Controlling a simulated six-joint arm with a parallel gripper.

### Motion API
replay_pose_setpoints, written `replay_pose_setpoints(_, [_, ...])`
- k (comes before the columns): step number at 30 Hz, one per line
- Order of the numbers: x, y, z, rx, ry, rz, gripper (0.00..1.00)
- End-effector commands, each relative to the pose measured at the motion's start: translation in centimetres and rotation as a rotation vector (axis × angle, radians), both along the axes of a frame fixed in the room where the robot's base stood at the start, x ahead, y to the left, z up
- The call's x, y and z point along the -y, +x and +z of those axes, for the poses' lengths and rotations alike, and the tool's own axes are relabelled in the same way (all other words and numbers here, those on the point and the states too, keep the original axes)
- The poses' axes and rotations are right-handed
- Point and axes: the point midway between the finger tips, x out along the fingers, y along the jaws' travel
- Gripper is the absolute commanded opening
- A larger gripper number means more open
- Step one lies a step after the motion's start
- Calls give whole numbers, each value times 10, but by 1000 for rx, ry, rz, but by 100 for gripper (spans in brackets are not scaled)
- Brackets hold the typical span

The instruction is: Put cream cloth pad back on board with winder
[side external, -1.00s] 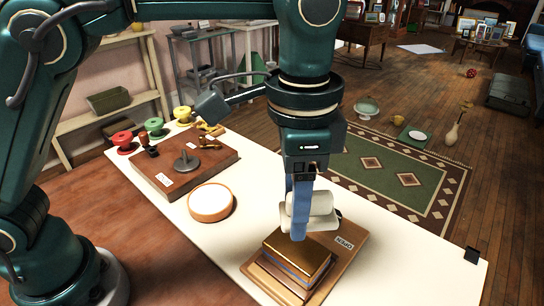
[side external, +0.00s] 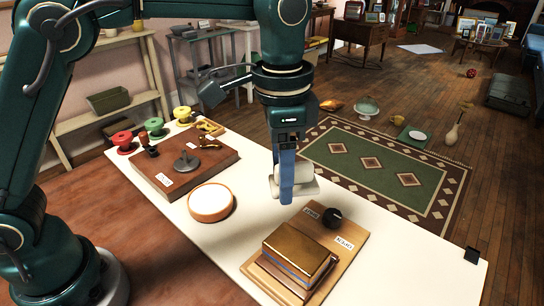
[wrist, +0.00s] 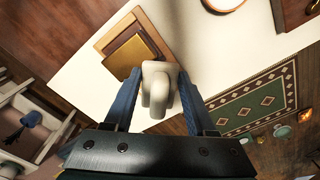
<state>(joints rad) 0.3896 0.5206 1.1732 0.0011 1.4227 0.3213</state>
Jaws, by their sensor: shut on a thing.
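My gripper (side external: 286,192) is shut on the cream cloth pad (side external: 305,186), a pale folded lump showing beside the blue fingers. In the wrist view, the pad (wrist: 157,92) sits between both fingers. It is held above the white tabletop, behind the tan board (side external: 340,262). The dark brown board (side external: 212,178) at the left carries a grey piece with an upright post (side external: 186,162), a small brass-coloured piece (side external: 210,127) and a label. I cannot tell for certain which piece is the winder.
A round wooden dish with a white top (side external: 211,202) stands between the boards. Red (side external: 122,141), green (side external: 155,127) and yellow (side external: 183,115) spool-like items line the far left. The white tabletop (side external: 250,238) is clear around the dish. A green rug (side external: 375,165) lies beyond.

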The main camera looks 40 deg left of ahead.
Motion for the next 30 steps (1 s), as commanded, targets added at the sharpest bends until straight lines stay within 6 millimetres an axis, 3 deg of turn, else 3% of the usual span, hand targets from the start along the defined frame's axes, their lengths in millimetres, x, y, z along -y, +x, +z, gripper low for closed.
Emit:
replay_pose_setpoints(3, [-49,20,-6,-1,2,122,4])
replay_pose_setpoints(9, [-130,36,-14,-4,4,328,4])
replay_pose_setpoints(15, [-204,31,-19,-12,5,532,4])
replay_pose_setpoints(18, [-230,25,-20,-17,4,614,4])
replay_pose_setpoints(24, [-256,18,-21,-19,3,700,4])
replay_pose_setpoints(30, [-235,30,-38,-24,3,704,4])
